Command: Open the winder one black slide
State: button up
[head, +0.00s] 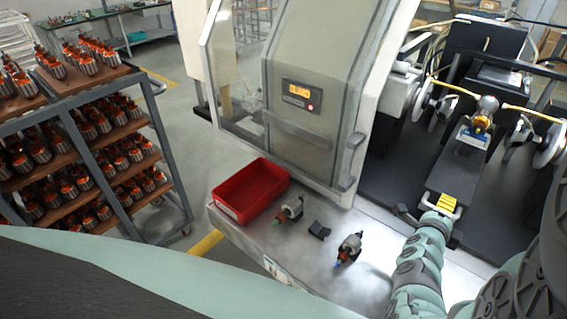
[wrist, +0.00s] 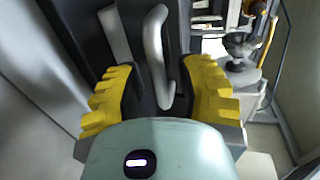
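The winder (head: 510,150) stands open at the right of the head view, with white discs at its sides. Its black slide (head: 455,178) runs down the middle toward me; it also shows in the wrist view (wrist: 140,85). A silver bar handle (wrist: 156,50) is fixed on the slide. My gripper (head: 446,203) is at the near end of the slide. In the wrist view my gripper (wrist: 161,90) is open, its yellow ribbed fingers on either side of the handle. A gap shows between each finger and the handle.
A red bin (head: 251,190), armatures (head: 348,249) and a small black block (head: 318,230) sit on the metal table (head: 290,255). A closed grey machine door (head: 310,120) stands left of the winder. A rack (head: 165,150) of armatures is at far left.

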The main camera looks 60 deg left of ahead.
grip_shut()
jog(key=shift+s+f, duration=0.1)
jog(key=shift+s, duration=0.05)
dwell(0.4)
